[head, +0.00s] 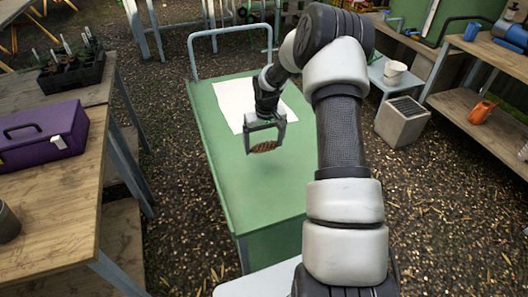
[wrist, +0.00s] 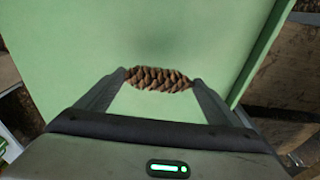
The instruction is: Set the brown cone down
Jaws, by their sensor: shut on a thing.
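The brown cone (head: 263,147) is a scaly pine cone, lying sideways between the fingertips of my gripper (head: 264,148). In the wrist view the cone (wrist: 158,79) spans the gap between both fingers, one finger touching each end. My gripper (wrist: 160,82) is shut on it. In the head view the cone hangs over the green top of a cart (head: 250,190), in front of a white sheet. A soft shadow shows on the green top, so the cone appears to be above the surface; the exact height is hard to tell.
A white sheet (head: 232,97) lies on the far part of the cart. The near green top is bare. A wooden table with a purple toolbox (head: 42,137) and a black plant tray (head: 72,75) stands at left. A concrete block (head: 402,121) and shelves stand at right.

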